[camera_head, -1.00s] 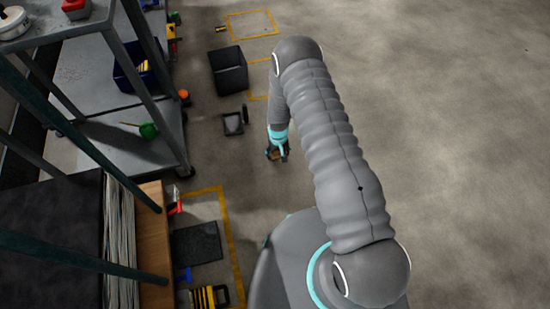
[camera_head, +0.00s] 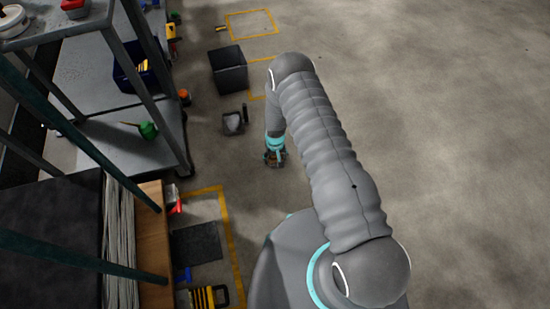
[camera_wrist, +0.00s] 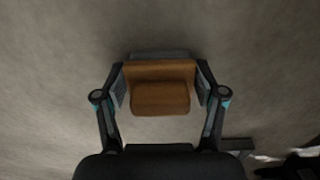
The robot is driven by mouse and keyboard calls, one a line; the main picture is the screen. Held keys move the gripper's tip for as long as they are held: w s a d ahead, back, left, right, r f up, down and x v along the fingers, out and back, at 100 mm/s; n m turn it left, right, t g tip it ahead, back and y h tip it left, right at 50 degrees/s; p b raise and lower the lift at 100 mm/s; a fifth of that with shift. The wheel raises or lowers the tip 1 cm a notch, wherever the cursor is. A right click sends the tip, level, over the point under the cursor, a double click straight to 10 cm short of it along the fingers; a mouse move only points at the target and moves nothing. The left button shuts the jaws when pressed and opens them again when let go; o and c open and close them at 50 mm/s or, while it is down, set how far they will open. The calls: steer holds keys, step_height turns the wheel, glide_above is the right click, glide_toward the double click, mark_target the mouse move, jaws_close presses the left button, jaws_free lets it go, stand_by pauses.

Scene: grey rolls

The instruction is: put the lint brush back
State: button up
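A brown, wooden-looking block with a grey edge behind it (camera_wrist: 160,92), which looks like the lint brush, sits between the fingers of my gripper (camera_wrist: 161,88) in the wrist view. Both finger pads lie against its sides, so my gripper is shut on it. In the head view my gripper (camera_head: 275,158) hangs low over the bare floor, right of the grey shelf unit. The held thing is too small there to make out clearly. I cannot tell its height above the floor.
A dustpan-like thing (camera_head: 233,123) and a black box (camera_head: 228,69) stand left of my gripper. A grey shelf unit (camera_head: 95,75) and a wooden-edged bench (camera_head: 153,240) line the left. Yellow floor outlines (camera_head: 232,240) run beside a dark mat (camera_head: 197,243). The right floor is clear.

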steer(key=shift+o, duration=1.2)
steer(key=shift+r, duration=0.1)
step_height(320, 180, up, 12)
steer(key=shift+r, duration=0.1)
steer(key=w+d+r+t, duration=0.1)
steer(key=d+r, duration=0.1)
steer(key=r, duration=0.9)
steer(key=w+d+r, duration=0.1)
steer(key=d+r, duration=0.1)
steer(key=r, duration=0.9)
steer(key=s+d+r+m+t, duration=0.1)
steer(key=s+d+r, duration=0.15)
steer(key=r, duration=0.55)
steer(key=s+d+r+m+t, duration=0.1)
steer(key=s+d+r, duration=0.15)
steer(key=r, duration=0.55)
steer(key=s+d+r+t, duration=0.1)
steer(key=s+d+r, duration=0.4)
steer(key=s+r, duration=0.7)
steer(key=s+d+r+m+t, duration=0.1)
steer(key=s+d+r, duration=0.1)
steer(key=s, duration=1)
steer(key=shift+s+d+r+t, duration=0.2)
steer(key=shift+s+r+t, duration=0.15)
steer(key=shift+r, duration=0.4)
